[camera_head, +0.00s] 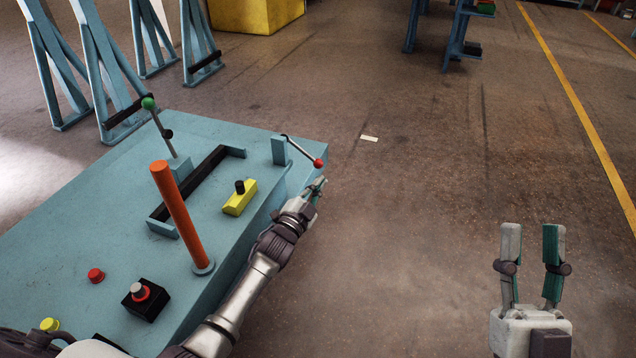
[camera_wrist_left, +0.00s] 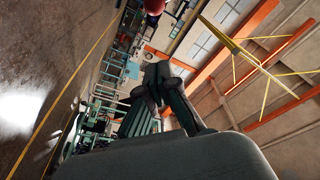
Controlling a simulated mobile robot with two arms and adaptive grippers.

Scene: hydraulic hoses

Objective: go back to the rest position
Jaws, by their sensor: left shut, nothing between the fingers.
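My left gripper (camera_head: 315,189) is shut and empty, beside the right edge of the blue bench (camera_head: 105,205). Its fingertips are just below the red ball knob of a lever (camera_head: 318,162) in the head view; I cannot tell whether they touch it. In the left wrist view, my left gripper's fingers (camera_wrist_left: 168,88) are together, and a red ball (camera_wrist_left: 154,6) shows at the top edge. My right gripper (camera_head: 531,240) is open and empty above the floor at the lower right.
The bench carries an orange post (camera_head: 180,215), a green-knobbed lever (camera_head: 158,128), a yellow block (camera_head: 240,198), a black box with a knob (camera_head: 145,300) and a red button (camera_head: 96,275). Blue stands (camera_head: 105,75) are behind.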

